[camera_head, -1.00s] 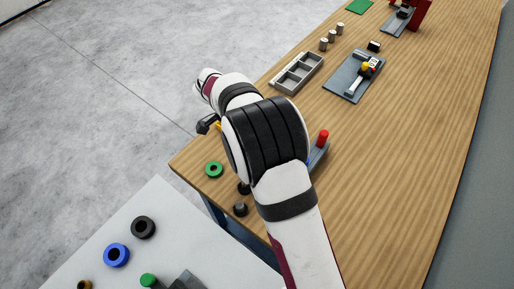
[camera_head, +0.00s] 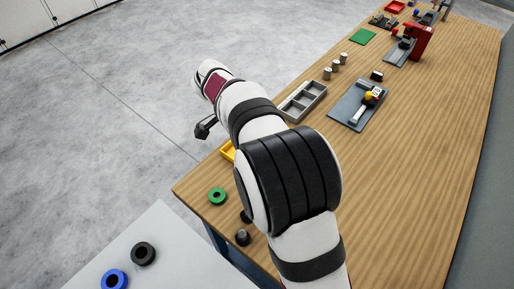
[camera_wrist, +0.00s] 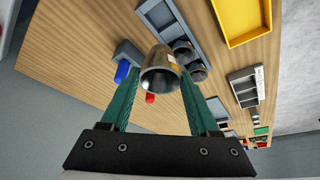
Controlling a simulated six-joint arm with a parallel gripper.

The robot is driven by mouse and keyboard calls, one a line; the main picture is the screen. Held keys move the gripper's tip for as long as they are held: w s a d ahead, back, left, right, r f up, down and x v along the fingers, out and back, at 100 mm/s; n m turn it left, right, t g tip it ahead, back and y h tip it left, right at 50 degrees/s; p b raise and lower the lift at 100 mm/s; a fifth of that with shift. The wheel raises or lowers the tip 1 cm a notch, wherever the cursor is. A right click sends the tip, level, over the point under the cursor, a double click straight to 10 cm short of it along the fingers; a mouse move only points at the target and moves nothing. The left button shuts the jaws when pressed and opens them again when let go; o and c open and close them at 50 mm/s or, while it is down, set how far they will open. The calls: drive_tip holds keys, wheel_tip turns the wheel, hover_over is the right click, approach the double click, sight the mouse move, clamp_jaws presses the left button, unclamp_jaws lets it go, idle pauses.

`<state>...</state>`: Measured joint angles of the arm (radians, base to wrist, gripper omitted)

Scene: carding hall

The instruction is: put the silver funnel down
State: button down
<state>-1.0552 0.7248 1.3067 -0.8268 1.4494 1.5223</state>
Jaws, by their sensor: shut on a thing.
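The silver funnel (camera_wrist: 160,78) is in the middle of the wrist view, its round open end facing the camera. My gripper (camera_wrist: 161,82) is shut on it, with one green finger on each side. The funnel appears above the wooden table (camera_wrist: 85,45); the gap beneath it cannot be judged. In the head view the arm hides the funnel and the fingertips.
In the wrist view a grey rack (camera_wrist: 170,22) with dark cylinders lies behind the funnel. A yellow tray (camera_wrist: 229,40) is at upper right and a grey compartment tray (camera_wrist: 236,78) at right. A blue part (camera_wrist: 122,72) and a red part (camera_wrist: 150,98) are close by.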

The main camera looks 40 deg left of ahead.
drive_tip(key=w+a+f+n+y, duration=0.2)
drive_tip(key=w+n+y, duration=0.4)
drive_tip(key=w+n, duration=0.85)
drive_tip(key=s+a+f+n, duration=0.1)
drive_tip(key=s+a+f, duration=0.1)
drive_tip(key=a+f, duration=0.1)
drive_tip(key=s+a+f, duration=0.2)
drive_tip(key=a+f, duration=0.2)
drive_tip(key=s+a+f+n, duration=0.1)
drive_tip(key=s+a+f, duration=0.1)
drive_tip(key=a+f, duration=0.1)
drive_tip(key=shift+s+a+f+n, duration=0.25)
drive_tip(key=shift+s+f+n, duration=0.05)
drive_tip(key=shift+s+n, duration=0.1)
drive_tip(key=shift+c, duration=0.6)
unclamp_jaws()
drive_tip(key=shift+f, duration=0.1)
